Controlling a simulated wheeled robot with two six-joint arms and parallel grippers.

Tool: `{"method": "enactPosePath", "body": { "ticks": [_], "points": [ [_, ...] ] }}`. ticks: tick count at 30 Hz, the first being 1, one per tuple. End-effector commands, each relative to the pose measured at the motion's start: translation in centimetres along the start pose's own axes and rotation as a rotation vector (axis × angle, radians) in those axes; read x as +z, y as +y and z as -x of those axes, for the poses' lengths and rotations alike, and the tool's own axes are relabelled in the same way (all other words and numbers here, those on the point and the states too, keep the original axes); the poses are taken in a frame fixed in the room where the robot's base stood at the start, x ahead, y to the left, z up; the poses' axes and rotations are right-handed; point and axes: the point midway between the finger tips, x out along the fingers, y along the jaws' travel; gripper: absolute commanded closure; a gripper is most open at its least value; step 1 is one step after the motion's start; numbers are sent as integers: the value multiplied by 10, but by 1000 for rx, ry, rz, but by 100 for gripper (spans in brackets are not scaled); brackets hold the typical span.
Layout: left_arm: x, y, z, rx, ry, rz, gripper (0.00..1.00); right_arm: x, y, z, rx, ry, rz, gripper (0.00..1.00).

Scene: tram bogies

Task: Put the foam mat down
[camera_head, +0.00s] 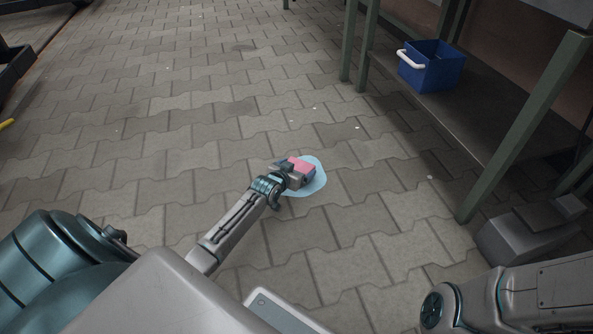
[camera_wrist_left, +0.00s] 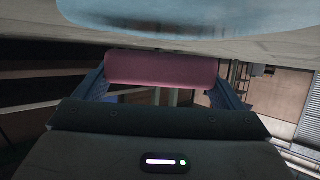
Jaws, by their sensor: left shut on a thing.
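The foam mat (camera_head: 302,165) is a small pink roll held in my left gripper (camera_head: 297,173) in the middle of the head view. In the left wrist view the pink roll (camera_wrist_left: 160,70) lies crosswise between the two blue fingers, and the gripper is shut on it. A flat, pale blue patch (camera_head: 315,187) shows on the floor beneath and around the gripper. It also shows at the top of the left wrist view (camera_wrist_left: 170,15). I cannot tell whether the roll touches the floor.
A dark shelf (camera_head: 490,118) with green legs stands at the right, with a blue crate (camera_head: 432,78) with a white handle on it. A green leg (camera_head: 515,140) reaches the floor nearby. The paved floor (camera_head: 180,110) to the left and beyond the gripper is mostly clear.

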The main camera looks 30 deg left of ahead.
Motion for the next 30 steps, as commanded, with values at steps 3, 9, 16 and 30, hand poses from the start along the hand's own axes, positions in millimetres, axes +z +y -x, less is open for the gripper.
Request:
{"method": "enactPosePath", "body": {
  "ticks": [3, 9, 16, 30],
  "points": [
    [3, 0, -1, 0, 0, 1, 35, -1, 0, 1, 0, 1, 0, 64],
    [9, 0, -4, 0, -1, 1, 35, -2, 1, 3, -1, 1, 0, 64],
    [12, 0, -5, 0, -1, 0, 8, -2, 1, 4, -2, 1, 0, 64],
    [-3, 0, 6, -1, -1, -2, 0, 4, -2, -6, -2, -1, 1, 64]
  ]
}}
